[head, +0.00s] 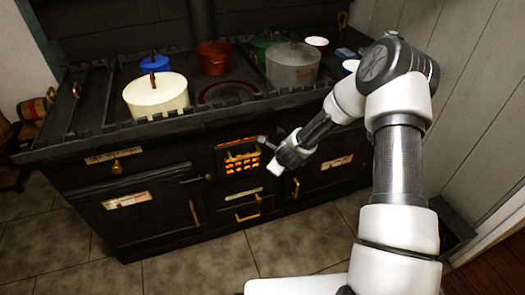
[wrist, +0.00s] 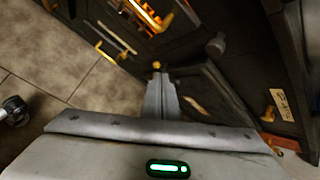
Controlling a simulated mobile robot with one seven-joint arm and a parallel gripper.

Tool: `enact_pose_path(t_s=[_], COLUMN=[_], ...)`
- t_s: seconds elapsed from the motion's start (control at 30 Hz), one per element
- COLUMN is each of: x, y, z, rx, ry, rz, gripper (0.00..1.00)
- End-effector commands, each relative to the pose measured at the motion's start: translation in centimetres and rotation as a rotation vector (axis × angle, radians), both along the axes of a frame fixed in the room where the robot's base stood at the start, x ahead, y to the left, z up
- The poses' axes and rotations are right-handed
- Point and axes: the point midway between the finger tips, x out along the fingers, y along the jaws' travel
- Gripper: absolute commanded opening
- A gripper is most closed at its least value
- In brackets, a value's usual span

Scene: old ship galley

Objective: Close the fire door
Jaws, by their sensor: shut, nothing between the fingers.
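The firebox front (head: 240,158) is in the middle of the black stove, with orange fire glowing between dark bars and a brass handle across it. In the wrist view, the glow and brass handle (wrist: 150,15) are at the top. I cannot tell which panel is the fire door or how far it stands open. My gripper (head: 275,169) is in front of the stove, just right of and below the glow. In the wrist view my gripper (wrist: 160,78) is shut and empty. A brass knob (wrist: 156,65) shows just beyond its tips; contact is unclear.
Oven doors flank the firebox, the left one (head: 130,205) with a brass handle. A dark grey knob (head: 264,143) sticks out close to my gripper. Pots, including a cream pot (head: 155,95) and a grey pot (head: 292,65), stand on top. The tiled floor (head: 200,270) in front is clear.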

Motion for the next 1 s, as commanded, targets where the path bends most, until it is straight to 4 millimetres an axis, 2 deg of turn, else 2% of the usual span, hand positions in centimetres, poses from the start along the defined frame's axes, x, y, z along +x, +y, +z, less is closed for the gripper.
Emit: enact_pose_path(t_s=[0.03, 0.13, 0.23, 0.4, 0.57, 0.77, 1.0], x=[-0.9, -1.4, -1.7, -2.4, -2.4, 0.1, 5.0], y=[-1.5, -2.1, -1.5, -0.2, 0.4, 1.2, 2.6], z=[-3.7, -5.2, -4.5, -1.5, 0.1, -0.6, -1.9], rx=[-0.086, -0.248, -0.371, -0.506, -0.549, -0.551, -0.55], ry=[-0.049, -0.213, -0.399, -0.652, -0.737, -0.74, -0.738], rz=[0.107, 0.329, 0.486, 0.601, 0.624, 0.626, 0.627], gripper=[0.0, 0.0, 0.0, 0.0, 0.0, 0.0, 0.0])
